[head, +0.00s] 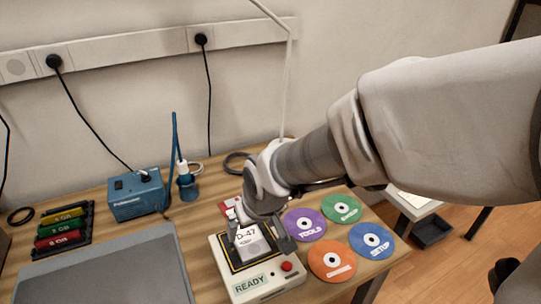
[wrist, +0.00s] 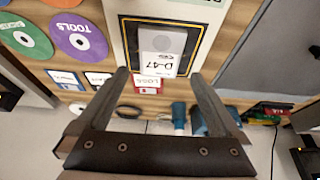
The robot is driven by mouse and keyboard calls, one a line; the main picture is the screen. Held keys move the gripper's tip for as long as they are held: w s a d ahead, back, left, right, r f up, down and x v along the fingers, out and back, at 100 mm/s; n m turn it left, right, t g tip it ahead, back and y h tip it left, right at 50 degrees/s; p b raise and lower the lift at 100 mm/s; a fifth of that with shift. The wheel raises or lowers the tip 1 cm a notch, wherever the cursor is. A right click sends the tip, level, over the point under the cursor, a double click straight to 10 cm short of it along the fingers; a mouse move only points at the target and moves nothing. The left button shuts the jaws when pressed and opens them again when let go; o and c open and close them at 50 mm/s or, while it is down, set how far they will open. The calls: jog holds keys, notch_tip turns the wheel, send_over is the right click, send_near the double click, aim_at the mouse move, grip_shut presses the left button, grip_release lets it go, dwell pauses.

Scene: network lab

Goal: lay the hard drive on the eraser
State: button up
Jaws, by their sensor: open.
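The hard drive (head: 247,243), a silvery block with a white "D-47" label, lies on the dark, yellow-edged pad of the eraser. The eraser (head: 250,284) is a cream box with a "READY" panel and a red button, at the table's front. My gripper (head: 258,233) is open just above, a finger on each side of the drive. In the wrist view the drive (wrist: 163,48) lies flat within the pad's border on the eraser (wrist: 213,25), just beyond the open fingertips of my gripper (wrist: 159,74). My gripper partly hides the drive in the head view.
Several labelled discs (head: 305,224) lie right of the eraser, and a grey mat (head: 110,275) lies left. Floppy disks (wrist: 95,78) lie behind the eraser. A blue soldering station (head: 137,195) and a rack of colored modules (head: 62,230) stand farther back.

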jog(key=s+d+r+m, duration=0.2)
jog(key=s+d+r, duration=0.1)
jog(key=d, duration=0.4)
jog(key=s+d+r+m+t+h, duration=0.1)
jog(key=s+d+r+m, duration=0.1)
jog(key=s+d+r, duration=0.2)
jog(key=s+d+r+m+h+p, duration=0.1)
jog(key=s+d+r, duration=0.3)
jog(key=d, duration=0.6)
notch_tip(320, 180, up, 3)
jog(key=shift+s+d+f+m+t, duration=0.2)
jog(key=shift+d+m+t, duration=0.15)
jog(key=shift+m, duration=0.35)
jog(key=shift+r, duration=0.1)
notch_tip(320, 180, up, 11)
jog(key=p, duration=1.1)
